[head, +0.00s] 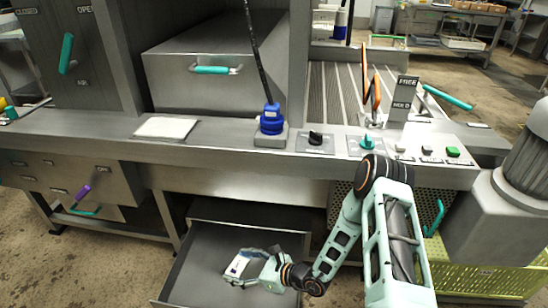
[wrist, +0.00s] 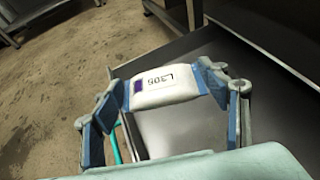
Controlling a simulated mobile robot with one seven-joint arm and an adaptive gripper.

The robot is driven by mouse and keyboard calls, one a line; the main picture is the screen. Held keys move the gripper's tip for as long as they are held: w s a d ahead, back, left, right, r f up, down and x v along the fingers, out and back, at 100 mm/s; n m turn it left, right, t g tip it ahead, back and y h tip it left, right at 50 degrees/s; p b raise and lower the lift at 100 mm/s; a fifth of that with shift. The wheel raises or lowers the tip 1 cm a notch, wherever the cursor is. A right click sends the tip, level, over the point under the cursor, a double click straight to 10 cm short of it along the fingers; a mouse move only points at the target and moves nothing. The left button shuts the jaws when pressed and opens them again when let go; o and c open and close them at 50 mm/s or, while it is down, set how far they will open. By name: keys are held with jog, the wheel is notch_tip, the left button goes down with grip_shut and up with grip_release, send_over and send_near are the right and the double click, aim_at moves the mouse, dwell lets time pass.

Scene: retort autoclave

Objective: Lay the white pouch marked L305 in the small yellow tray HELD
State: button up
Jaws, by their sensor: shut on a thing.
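The white pouch (wrist: 165,86) shows the mark L305 and a dark purple patch in the wrist view. My gripper (wrist: 164,88) is shut on it, with a blue-padded finger at each side. In the head view the pouch (head: 237,266) is in my gripper (head: 247,268), over the open grey drawer (head: 198,272) low under the bench. I cannot tell how far the pouch is above the drawer floor. I cannot make out a small yellow tray marked HELD in either view.
The steel bench edge and its control panel (head: 335,145) lie above the drawer. A white sheet (head: 165,128) and a blue device (head: 271,122) with a black cord are on the bench. A yellow-green slatted crate (head: 470,270) stands at the right, beside a grey cylinder-topped unit (head: 505,205).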

jog(key=w+d+r+m+t+h, duration=0.1)
jog(key=w+d+r+m+t, duration=0.15)
jog(key=d+r, duration=0.5)
jog(key=w+d+r+m+t+h, duration=0.1)
jog(key=w+d+r, duration=0.2)
jog(key=d+r, duration=0.45)
jog(key=s+d+r+m+t+h, duration=0.1)
jog(key=s+d+r+m+h, duration=0.1)
jog(key=d+r, duration=0.45)
jog(key=s+d+r+m+t+h, duration=0.2)
jog(key=d+r, duration=0.1)
jog(key=r, duration=0.7)
notch_tip(320, 180, up, 25)
jog(key=n+g+y+p, duration=0.4)
jog(key=n+p, duration=0.1)
jog(key=p, duration=2.7)
jog(key=shift+y, duration=0.4)
jog(key=shift+s, duration=0.1)
